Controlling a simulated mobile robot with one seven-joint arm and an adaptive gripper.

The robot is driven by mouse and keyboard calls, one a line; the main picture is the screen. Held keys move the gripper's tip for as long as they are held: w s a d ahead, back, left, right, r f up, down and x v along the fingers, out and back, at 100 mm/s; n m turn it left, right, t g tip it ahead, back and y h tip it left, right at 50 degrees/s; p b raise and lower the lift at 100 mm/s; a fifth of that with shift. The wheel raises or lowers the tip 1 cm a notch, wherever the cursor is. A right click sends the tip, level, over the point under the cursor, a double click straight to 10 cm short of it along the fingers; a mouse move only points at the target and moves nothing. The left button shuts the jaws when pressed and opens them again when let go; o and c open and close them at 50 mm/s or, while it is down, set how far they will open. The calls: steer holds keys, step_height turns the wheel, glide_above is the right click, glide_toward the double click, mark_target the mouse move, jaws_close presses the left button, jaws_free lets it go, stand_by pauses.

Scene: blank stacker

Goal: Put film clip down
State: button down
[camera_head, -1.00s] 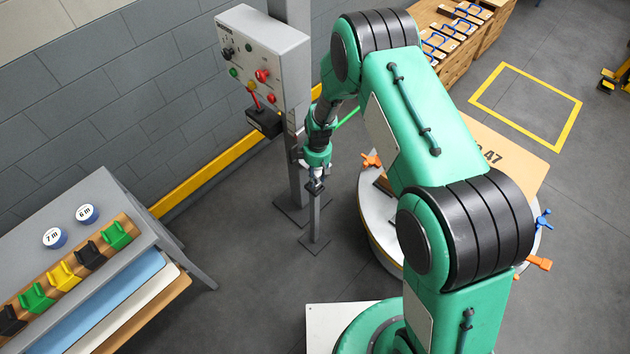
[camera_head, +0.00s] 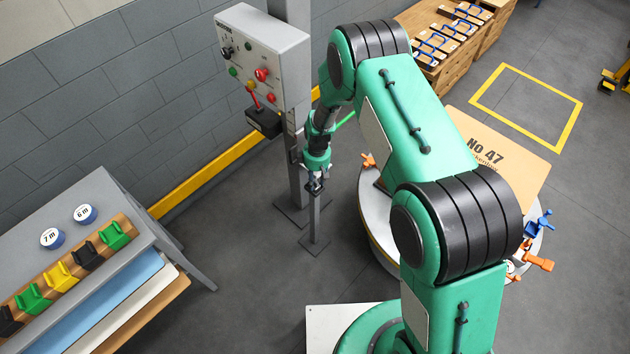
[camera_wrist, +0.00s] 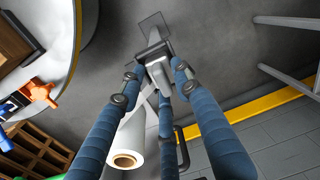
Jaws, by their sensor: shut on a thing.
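My gripper (camera_head: 315,184) is at the top of a thin grey post (camera_head: 314,222) on a square floor plate. In the wrist view its blue fingers (camera_wrist: 158,82) close around a small grey piece (camera_wrist: 157,58), which seems to be the film clip. The fingers hide part of it, and I cannot tell whether it touches the post top. The post's square foot plate (camera_wrist: 155,25) shows beyond it. A white film roll (camera_wrist: 128,150) with a brown core is beside the fingers in the wrist view.
A control box (camera_head: 262,55) on a mast stands behind my gripper. A round turntable (camera_head: 372,220) with orange and blue clamps and a No 47 panel (camera_head: 500,150) is to the right. A grey table (camera_head: 150,228) with coloured clips on a rack is at left. Floor between is clear.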

steer(key=shift+f, duration=0.1)
steer(key=c, duration=1.2)
jaws_free()
steer(key=r, duration=0.4)
steer(key=r+p, duration=0.1)
steer(key=r, duration=0.3)
steer(key=r+p, duration=0.1)
steer(key=r, duration=0.3)
steer(key=shift+w+d+r, duration=0.1)
steer(key=shift+w+d, duration=0.15)
steer(key=shift+w, duration=0.05)
